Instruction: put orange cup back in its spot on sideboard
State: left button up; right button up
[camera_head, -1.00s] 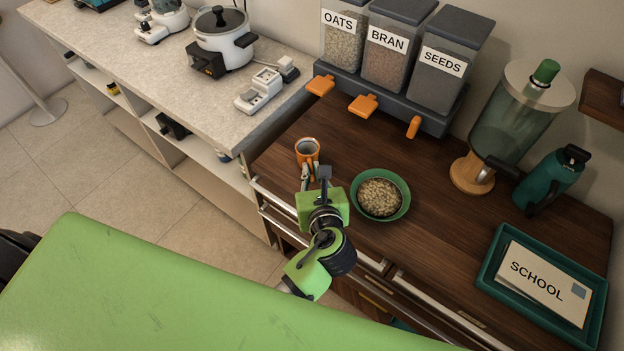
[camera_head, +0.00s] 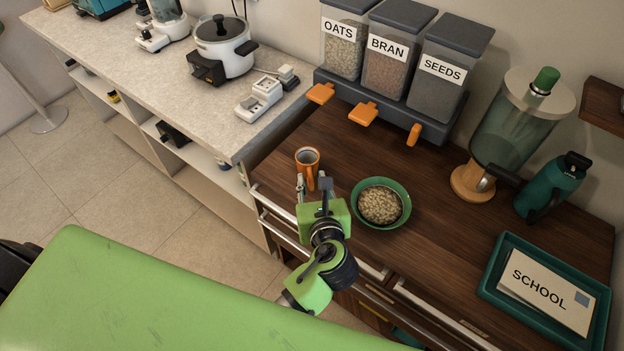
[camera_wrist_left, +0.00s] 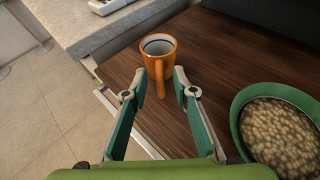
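The orange cup (camera_head: 307,160) stands upright on the dark wood sideboard (camera_head: 440,200), near its left end. Its handle points toward my left gripper (camera_head: 313,186). In the left wrist view the cup (camera_wrist_left: 159,52) is just beyond the fingertips, and its handle reaches down between them. The left gripper (camera_wrist_left: 160,83) is open, its two green-padded fingers spread apart and not closed on the handle. My right gripper is not in view.
A green bowl of oats (camera_head: 380,203) stands just right of the left gripper. Cereal dispensers (camera_head: 385,70) stand behind. A drink dispenser (camera_head: 515,130), a teal bottle (camera_head: 551,187) and a tray (camera_head: 492,290) are to the right. A pale counter (camera_head: 175,90) adjoins on the left.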

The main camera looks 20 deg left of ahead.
pick_arm(q)
jog(key=v, duration=1.1)
jog(key=shift+b, duration=0.4)
jog(key=shift+r, duration=0.1)
jog(key=s+a+f+n+g+h, duration=0.35)
jog(key=s+a+f+n, duration=0.2)
jog(key=n, duration=0.85)
jog(key=s+a+f+n+g+h, duration=0.3)
jog(key=s+a+f+n+g, duration=0.3)
jog(key=n, duration=0.8)
jog(key=s+d+f, duration=0.1)
jog(key=s+f, duration=0.1)
jog(key=f, duration=1.1)
jog(key=s+f, duration=0.2)
jog(key=f, duration=1.1)
jog(key=s+a+f+g, duration=0.1)
jog(key=s+a+f, duration=0.2)
jog(key=s+f, duration=1.3)
jog(key=shift+s+g, duration=0.25)
jog(key=shift+g, duration=0.1)
